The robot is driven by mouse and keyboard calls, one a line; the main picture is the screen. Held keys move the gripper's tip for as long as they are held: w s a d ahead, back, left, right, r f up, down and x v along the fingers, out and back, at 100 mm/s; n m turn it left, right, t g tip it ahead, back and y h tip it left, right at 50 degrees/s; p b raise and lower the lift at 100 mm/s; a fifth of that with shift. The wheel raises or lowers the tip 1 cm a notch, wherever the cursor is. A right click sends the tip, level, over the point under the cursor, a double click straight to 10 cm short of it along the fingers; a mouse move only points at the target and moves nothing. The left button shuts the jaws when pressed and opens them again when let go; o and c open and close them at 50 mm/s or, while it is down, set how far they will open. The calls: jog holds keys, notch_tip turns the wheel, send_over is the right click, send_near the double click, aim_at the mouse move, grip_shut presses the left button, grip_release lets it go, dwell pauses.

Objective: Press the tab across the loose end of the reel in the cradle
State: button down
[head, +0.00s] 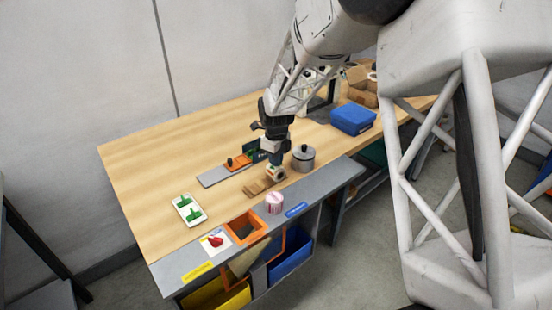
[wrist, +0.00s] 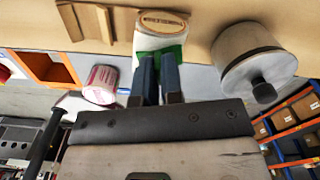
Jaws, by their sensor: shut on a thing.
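The white reel (head: 277,174) with a wooden core stands below my gripper (head: 276,158) in the head view. In the wrist view the reel (wrist: 162,22) is at top centre, its core facing up in the picture. My gripper (wrist: 158,75) is shut on a green tab (wrist: 172,52), which lies against the reel's near side; the fingers hide much of it, and I cannot tell how firmly it touches. The wooden cradle (head: 257,187) shows just left of the reel; whether the reel rests in it is unclear. A white tray (head: 183,201) holds green tabs.
A grey lidded pot (head: 303,158) stands close right of the reel. A pink-and-white roll (head: 274,204) is on the grey front ledge, near an orange-framed opening (head: 245,238). A grey plate with an orange block (head: 237,162) lies behind left.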

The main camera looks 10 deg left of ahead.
dwell(0.4)
jog(key=c, duration=1.2)
grip_release()
jog(key=shift+r, duration=3.9)
